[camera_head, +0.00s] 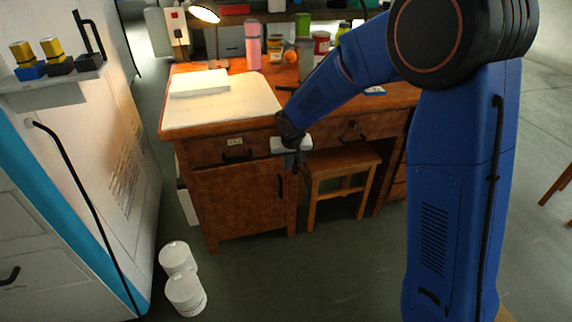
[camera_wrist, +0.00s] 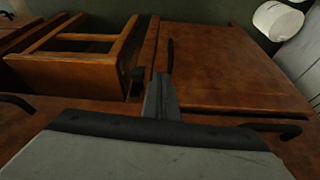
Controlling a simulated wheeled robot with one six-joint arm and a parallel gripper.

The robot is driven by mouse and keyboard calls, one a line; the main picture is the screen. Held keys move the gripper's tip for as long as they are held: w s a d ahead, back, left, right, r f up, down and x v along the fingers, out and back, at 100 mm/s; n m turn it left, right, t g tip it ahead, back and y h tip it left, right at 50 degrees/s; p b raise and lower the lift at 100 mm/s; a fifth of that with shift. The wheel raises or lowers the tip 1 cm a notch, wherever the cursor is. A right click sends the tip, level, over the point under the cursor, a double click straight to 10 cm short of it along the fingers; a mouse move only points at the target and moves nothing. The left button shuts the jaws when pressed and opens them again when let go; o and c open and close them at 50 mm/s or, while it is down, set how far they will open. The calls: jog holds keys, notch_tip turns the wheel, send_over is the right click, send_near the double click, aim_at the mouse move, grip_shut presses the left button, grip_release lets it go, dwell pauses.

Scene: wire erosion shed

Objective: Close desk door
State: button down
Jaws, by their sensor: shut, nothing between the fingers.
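The desk door (camera_head: 238,203) is a brown wooden panel at the lower left of the desk (camera_head: 213,119), with a dark upright handle (camera_head: 280,187) near its right edge. It looks flush or nearly flush with the desk front; I cannot tell whether a small gap remains. My gripper (camera_head: 293,162) is shut and empty, in front of the desk by the door's upper right corner. In the wrist view the shut fingers (camera_wrist: 161,97) point toward the door's handle edge, with the door (camera_wrist: 230,68) and its handle (camera_wrist: 170,56) beyond. Contact cannot be told.
A wooden stool (camera_head: 341,165) stands under the desk, right of the door. White round containers (camera_head: 185,294) stand on the floor in front, to the left. A white and blue cabinet (camera_head: 80,190) stands at the left. The floor before the door is clear.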

jog(key=v, duration=0.9)
jog(key=s+d+r+m, duration=0.1)
jog(key=s+d+r, duration=0.4)
jog(key=s+d, duration=0.3)
jog(key=s+d+r, duration=0.5)
jog(key=s+d, duration=0.7)
jog(key=s, duration=0.6)
jog(key=s+d+f, duration=0.1)
jog(key=s+d, duration=0.3)
jog(key=s, duration=0.7)
jog(key=shift+m+t+h, duration=0.3)
jog(key=c, duration=2.4)
grip_release()
jog(key=shift+f, duration=0.15)
jog(key=shift+c, duration=0.2)
